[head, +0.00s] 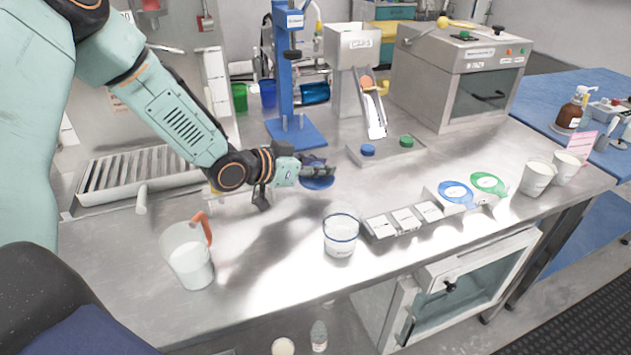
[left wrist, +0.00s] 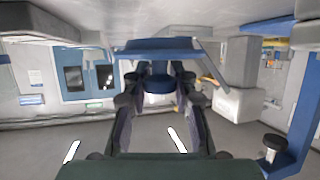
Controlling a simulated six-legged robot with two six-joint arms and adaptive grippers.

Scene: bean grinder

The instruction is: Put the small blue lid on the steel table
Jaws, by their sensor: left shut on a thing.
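The small blue lid (head: 318,183) is in my left gripper (head: 318,168), which is shut on it. The gripper reaches in from the left over the steel table (head: 270,290), and the lid appears to be held above the tabletop. In the left wrist view the blue lid (left wrist: 158,85) sits between the fingertips. The fingers hide part of it. My right gripper is not in view.
A clear pitcher (head: 188,258) with an orange handle and a blue-rimmed cup (head: 340,238) stand in front. A blue stand (head: 290,90) and grinder (head: 370,100) are behind. Table between pitcher and cup is clear.

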